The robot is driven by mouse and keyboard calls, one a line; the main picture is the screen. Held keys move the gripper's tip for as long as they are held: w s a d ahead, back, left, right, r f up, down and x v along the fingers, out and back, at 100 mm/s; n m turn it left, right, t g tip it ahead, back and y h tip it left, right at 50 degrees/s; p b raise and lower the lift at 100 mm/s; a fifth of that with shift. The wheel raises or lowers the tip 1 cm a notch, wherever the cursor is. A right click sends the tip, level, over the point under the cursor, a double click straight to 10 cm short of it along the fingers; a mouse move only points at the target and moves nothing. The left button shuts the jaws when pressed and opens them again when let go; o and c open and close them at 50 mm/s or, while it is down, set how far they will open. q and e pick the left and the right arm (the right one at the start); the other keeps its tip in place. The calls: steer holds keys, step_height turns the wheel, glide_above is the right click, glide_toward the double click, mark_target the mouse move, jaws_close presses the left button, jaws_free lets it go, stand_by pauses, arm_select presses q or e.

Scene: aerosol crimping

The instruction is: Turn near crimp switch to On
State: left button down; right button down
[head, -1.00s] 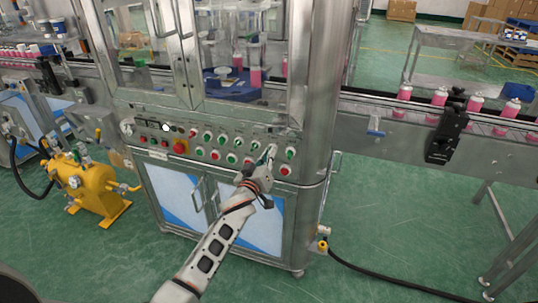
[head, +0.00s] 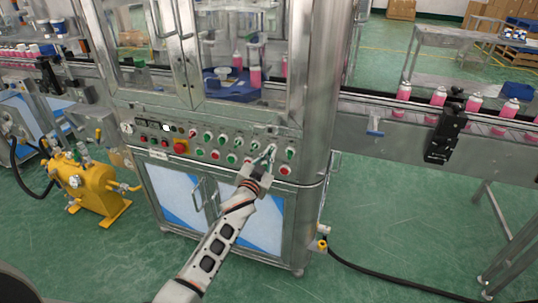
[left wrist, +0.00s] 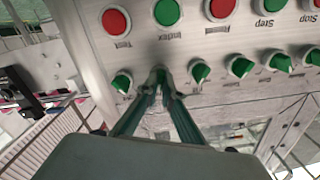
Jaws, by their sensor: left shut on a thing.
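The crimping machine's control panel (head: 215,146) carries a row of green-handled switches above a row of red and green push buttons. My left gripper (head: 268,156) is at the right part of the upper row. In the left wrist view the panel appears upside down, and my left gripper's fingertips (left wrist: 163,76) close together on one switch handle, mostly hidden between them. Uncovered switches stand on either side, one at the row's end (left wrist: 122,82) and another (left wrist: 200,72). The held switch's exact angle and label cannot be read. My right gripper is not in view.
A red emergency button (head: 180,147) sits further left on the panel. Metal cabinet doors (head: 255,222) lie below. A conveyor with pink cans (head: 438,97) runs right. A yellow pump (head: 88,187) stands left. A black cable (head: 400,282) lies on the green floor.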

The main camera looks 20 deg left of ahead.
arm_select(q)
steer(key=shift+m, duration=0.8)
steer(key=c, duration=2.2)
jaws_free()
steer(key=s, duration=1.2)
steer(key=shift+a, duration=0.2)
